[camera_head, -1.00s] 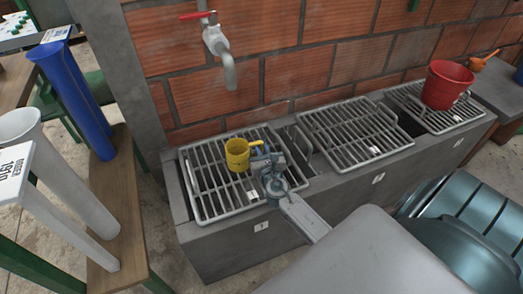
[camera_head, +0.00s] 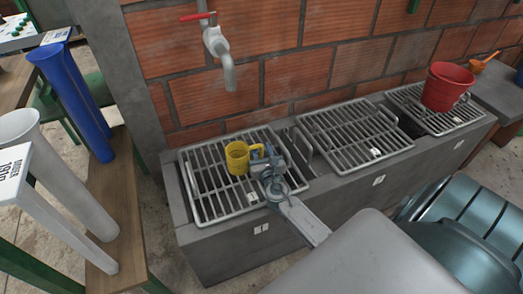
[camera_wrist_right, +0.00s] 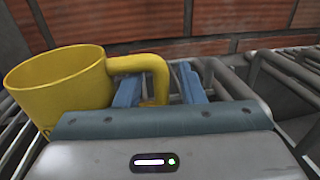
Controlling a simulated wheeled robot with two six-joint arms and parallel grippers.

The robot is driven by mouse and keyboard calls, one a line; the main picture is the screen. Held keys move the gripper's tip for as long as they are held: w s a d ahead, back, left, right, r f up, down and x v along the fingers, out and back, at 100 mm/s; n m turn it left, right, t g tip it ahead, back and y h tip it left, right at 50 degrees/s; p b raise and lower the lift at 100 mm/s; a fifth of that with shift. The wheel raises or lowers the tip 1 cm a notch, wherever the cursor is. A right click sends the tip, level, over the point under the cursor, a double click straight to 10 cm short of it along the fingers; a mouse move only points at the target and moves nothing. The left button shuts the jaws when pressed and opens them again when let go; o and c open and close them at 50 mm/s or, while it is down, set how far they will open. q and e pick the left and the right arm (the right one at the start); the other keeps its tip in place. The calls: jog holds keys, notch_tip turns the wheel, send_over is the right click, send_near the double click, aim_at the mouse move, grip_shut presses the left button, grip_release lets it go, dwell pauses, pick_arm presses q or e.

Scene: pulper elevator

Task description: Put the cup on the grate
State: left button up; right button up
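The yellow cup (camera_head: 236,158) stands upright on the leftmost grate (camera_head: 250,199), near its middle; it also shows in the right wrist view (camera_wrist_right: 62,90). Its handle points right, toward my right gripper (camera_head: 263,154). In the right wrist view, the blue fingers of my right gripper (camera_wrist_right: 160,88) are apart. The outer part of the handle lies between them, with a gap to the right finger. The lower part of the cup is hidden behind the gripper body there. My left gripper is not in view.
A tap (camera_head: 219,55) hangs from the brick wall above the grate. More grates (camera_head: 350,132) lie to the right, the farthest holding a red bucket (camera_head: 445,86). Blue (camera_head: 75,95) and white (camera_head: 60,165) tubes stand at left. The grate left of the cup is clear.

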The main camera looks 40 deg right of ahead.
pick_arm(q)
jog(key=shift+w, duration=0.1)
pick_arm(e)
jog(key=shift+r, duration=0.1)
